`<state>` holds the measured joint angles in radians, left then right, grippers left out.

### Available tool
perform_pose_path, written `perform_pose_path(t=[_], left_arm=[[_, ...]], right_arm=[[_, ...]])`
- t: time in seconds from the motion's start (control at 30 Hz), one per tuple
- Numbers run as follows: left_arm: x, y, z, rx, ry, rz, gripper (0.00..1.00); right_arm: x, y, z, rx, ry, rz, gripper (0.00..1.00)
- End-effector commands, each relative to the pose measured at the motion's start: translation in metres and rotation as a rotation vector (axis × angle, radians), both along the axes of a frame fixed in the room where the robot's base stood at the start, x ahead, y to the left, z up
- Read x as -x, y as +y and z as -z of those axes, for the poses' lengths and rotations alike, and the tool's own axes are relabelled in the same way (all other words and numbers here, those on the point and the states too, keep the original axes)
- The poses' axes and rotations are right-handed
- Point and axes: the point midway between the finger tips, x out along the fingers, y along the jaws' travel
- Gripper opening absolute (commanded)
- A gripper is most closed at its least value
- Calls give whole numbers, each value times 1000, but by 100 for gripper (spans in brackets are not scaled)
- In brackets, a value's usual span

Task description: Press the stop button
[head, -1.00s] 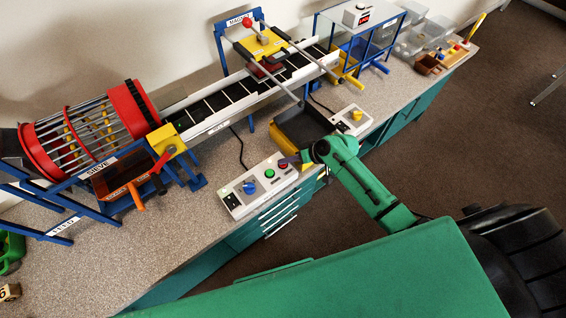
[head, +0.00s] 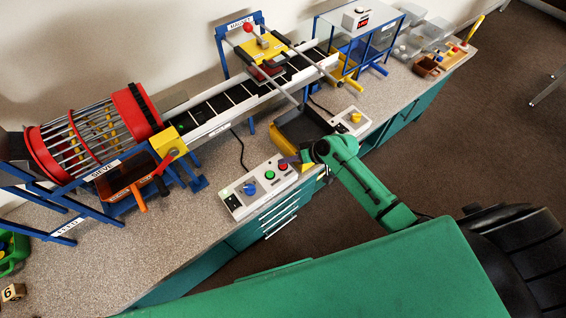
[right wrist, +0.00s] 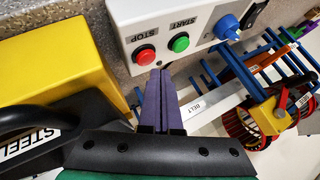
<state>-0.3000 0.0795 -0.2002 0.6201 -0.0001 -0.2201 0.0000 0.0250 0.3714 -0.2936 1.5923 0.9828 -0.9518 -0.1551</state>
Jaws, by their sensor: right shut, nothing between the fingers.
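The white control box (head: 238,203) sits at the bench's front edge. Its red stop button (head: 283,168) is at the right end, beside the green start button (head: 269,175). In the right wrist view the red button (right wrist: 145,55), labelled STOP, stands raised on the panel, with the green button (right wrist: 178,43) to its right. My right gripper (right wrist: 161,72) is shut and empty. Its purple fingertips are just below the red button in that view, very close; I cannot tell if they touch the box. In the head view the right gripper (head: 297,162) is right of the button. My left gripper is not visible.
A blue knob (right wrist: 226,27) and a black switch (right wrist: 256,14) share the panel. A yellow-fronted bin marked STEEL (right wrist: 50,70) stands close beside my right gripper. The conveyor (head: 215,108) and sieve drum (head: 95,133) stand behind the box.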

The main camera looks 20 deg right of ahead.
Motion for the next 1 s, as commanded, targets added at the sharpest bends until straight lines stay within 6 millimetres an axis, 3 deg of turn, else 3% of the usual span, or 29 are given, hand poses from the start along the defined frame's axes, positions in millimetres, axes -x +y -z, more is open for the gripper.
perform_pose_path(t=[0.23,0.7,1.0], left_arm=[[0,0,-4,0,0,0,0],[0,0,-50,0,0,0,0],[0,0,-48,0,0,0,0]], right_arm=[[0,0,-4,0,-1,0,0],[0,0,-51,0,-1,0,0],[0,0,-50,0,-1,0,0]])
